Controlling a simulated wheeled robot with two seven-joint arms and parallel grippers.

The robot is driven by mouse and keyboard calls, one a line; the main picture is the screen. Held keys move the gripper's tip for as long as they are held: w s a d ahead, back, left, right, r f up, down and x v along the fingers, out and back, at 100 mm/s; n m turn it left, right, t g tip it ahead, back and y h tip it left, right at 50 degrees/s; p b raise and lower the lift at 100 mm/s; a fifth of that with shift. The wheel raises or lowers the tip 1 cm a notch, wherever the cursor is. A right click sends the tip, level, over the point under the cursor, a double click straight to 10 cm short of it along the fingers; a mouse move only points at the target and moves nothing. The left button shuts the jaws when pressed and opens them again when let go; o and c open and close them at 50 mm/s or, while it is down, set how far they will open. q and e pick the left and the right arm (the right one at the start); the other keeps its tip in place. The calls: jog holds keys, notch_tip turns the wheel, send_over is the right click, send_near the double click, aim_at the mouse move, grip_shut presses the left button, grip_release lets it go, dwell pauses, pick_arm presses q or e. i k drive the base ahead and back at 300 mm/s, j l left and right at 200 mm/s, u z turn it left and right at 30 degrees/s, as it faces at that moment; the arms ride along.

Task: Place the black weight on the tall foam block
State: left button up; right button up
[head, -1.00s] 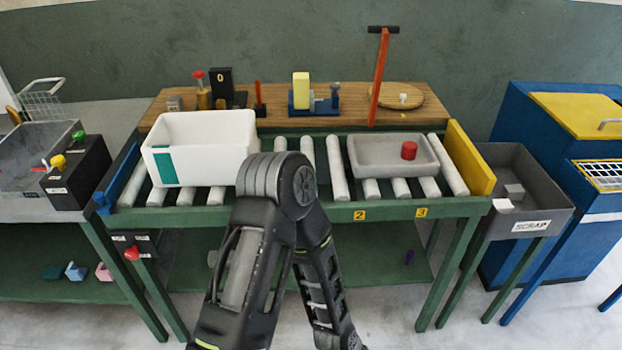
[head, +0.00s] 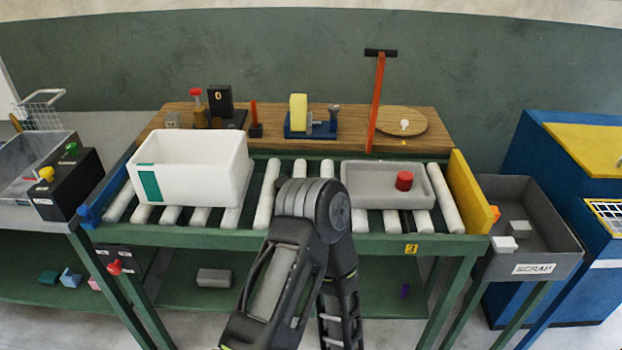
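I see no thing that is clearly the black weight. A black upright block marked "0" (head: 220,100) stands on the wooden back shelf, but it looks like a display. I cannot tell which thing is the tall foam block; an upright pale yellow block (head: 299,112) stands in a blue fixture (head: 318,129) on that shelf. One of my arms, bent at a dark joint, rises from the bottom centre in front of the roller table. Neither of my grippers is in view.
A white bin (head: 190,172) and a grey tray (head: 368,197) holding a red cylinder (head: 404,181) sit on the rollers. A grey scrap bin (head: 533,268) stands right, beside a blue cabinet (head: 527,142). A red T-handled lever (head: 377,105) rises behind the rollers.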

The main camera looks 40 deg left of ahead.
aim_at(298, 96)
jog(key=i+l, duration=0.7)
jog(key=i, duration=0.2)
jog(key=u, duration=1.1)
